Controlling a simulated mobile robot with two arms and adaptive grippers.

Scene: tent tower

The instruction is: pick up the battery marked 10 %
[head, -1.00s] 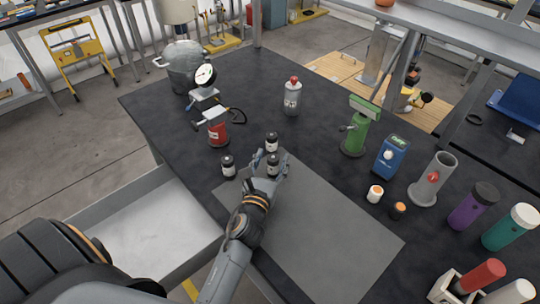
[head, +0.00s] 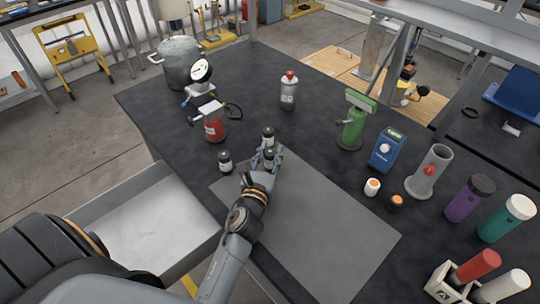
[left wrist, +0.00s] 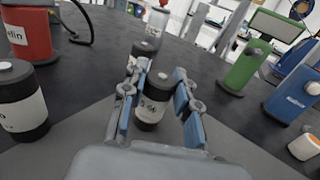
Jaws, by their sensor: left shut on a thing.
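Three small dark batteries with white labels stand near the back corner of the grey mat. My left gripper (head: 267,157) is shut on the middle battery (left wrist: 153,102), with a blue-padded finger on each side of it. This battery is upright; its label is turned and too small to read surely. A second battery (head: 268,134) stands just behind it and shows in the left wrist view (left wrist: 143,50). The third battery (head: 225,161) stands to the left, also in the left wrist view (left wrist: 19,100); its number is not readable. My right gripper is not in view.
The grey mat (head: 320,235) lies bare on the dark table. A green device (head: 352,125), blue box (head: 387,150) and several cylinders stand right.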

